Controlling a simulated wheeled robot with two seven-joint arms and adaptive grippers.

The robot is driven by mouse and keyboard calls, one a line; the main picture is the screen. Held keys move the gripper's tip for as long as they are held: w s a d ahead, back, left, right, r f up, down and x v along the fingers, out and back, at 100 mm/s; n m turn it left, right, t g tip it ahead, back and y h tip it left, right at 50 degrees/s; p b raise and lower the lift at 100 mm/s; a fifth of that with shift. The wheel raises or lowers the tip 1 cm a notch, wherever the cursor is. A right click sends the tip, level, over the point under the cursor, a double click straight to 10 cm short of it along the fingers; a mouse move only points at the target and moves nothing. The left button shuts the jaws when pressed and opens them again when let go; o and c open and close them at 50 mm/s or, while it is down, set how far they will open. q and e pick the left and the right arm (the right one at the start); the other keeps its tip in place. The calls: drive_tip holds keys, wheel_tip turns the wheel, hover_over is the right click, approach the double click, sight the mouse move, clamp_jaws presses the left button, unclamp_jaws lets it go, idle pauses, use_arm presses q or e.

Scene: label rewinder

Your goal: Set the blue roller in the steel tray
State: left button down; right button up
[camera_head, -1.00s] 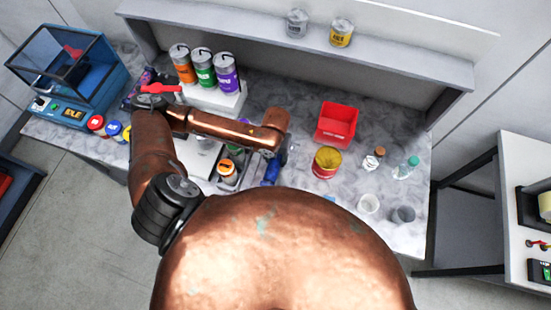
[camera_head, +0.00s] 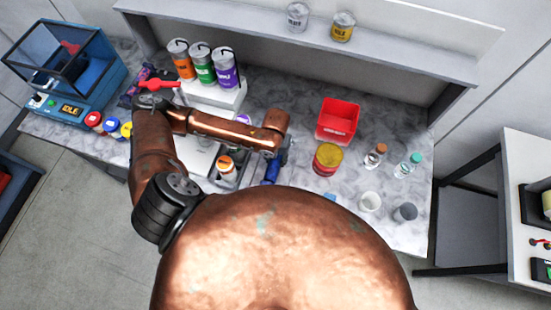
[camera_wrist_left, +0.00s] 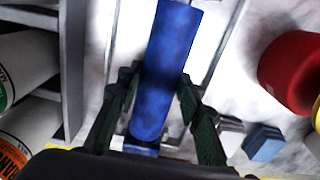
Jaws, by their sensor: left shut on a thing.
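The blue roller (camera_wrist_left: 166,70) is a long dark blue cylinder, held between the fingers of my left gripper (camera_wrist_left: 158,82) in the left wrist view. In the head view, only a short blue part of the roller (camera_head: 271,170) shows below the end of my left arm, which hides the gripper's fingers. A grey-walled tray (camera_wrist_left: 72,75) with jars in it stands left of the roller in the wrist view. I cannot tell whether the roller touches any surface. My right gripper is not in view.
A red and yellow tin (camera_head: 327,160), a red bin (camera_head: 338,121), small bottles and cups stand on the marble bench to the right. Three labelled cans (camera_head: 204,65) stand on a white block behind my arm. A blue machine (camera_head: 75,85) is at the left.

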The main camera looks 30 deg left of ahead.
use_arm(q)
drive_tip(key=shift+f, duration=0.2)
drive_tip(key=c, duration=1.3)
unclamp_jaws()
drive_tip(key=shift+o, duration=0.2)
drive_tip(key=shift+f, duration=0.1)
wheel_tip(320, 180, up, 12)
